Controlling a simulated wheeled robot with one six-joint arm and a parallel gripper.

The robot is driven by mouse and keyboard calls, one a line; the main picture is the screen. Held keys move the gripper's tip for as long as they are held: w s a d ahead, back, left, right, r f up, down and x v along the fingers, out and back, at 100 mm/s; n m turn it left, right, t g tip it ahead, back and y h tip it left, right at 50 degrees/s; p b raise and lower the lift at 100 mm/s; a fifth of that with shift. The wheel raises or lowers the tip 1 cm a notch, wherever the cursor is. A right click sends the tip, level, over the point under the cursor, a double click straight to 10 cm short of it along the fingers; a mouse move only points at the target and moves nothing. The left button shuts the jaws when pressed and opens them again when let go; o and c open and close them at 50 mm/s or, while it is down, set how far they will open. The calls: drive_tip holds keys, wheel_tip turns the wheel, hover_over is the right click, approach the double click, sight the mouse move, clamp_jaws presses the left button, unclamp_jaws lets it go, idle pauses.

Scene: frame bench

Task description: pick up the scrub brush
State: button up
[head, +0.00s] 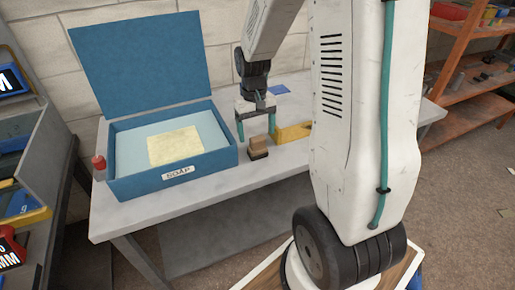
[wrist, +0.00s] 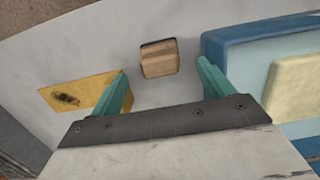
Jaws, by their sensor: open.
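The scrub brush (head: 258,147) is a small brown wooden block with a dark underside, lying on the grey bench just right of the blue box. In the wrist view the brush (wrist: 159,58) shows from above, beyond and between the two teal fingertips. My gripper (head: 256,127) is open, its fingers above the bench close to the brush; the left finger is beside the box's right side. In the wrist view my gripper (wrist: 162,72) has nothing between its fingers. I cannot tell the exact height of the fingertips over the brush.
A blue box (head: 195,165) labelled SOAP, lid raised, holds a pale yellow block (head: 175,147). A yellow piece (head: 292,132) lies right of the brush, near the right finger. A red bottle (head: 99,163) stands left of the box. The front of the bench (head: 205,200) is clear.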

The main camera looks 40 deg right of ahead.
sight(258, 146)
drive_tip(key=f, duration=0.4)
drive_tip(key=s+f, duration=0.1)
drive_tip(key=f, duration=0.1)
drive_tip(key=shift+a+f, duration=0.15)
drive_tip(key=shift+f, duration=0.05)
drive_tip(key=shift+c, duration=0.3)
drive_tip(key=c, duration=1.1)
drive_tip(key=shift+o, duration=0.2)
drive_tip(key=shift+r, duration=0.2)
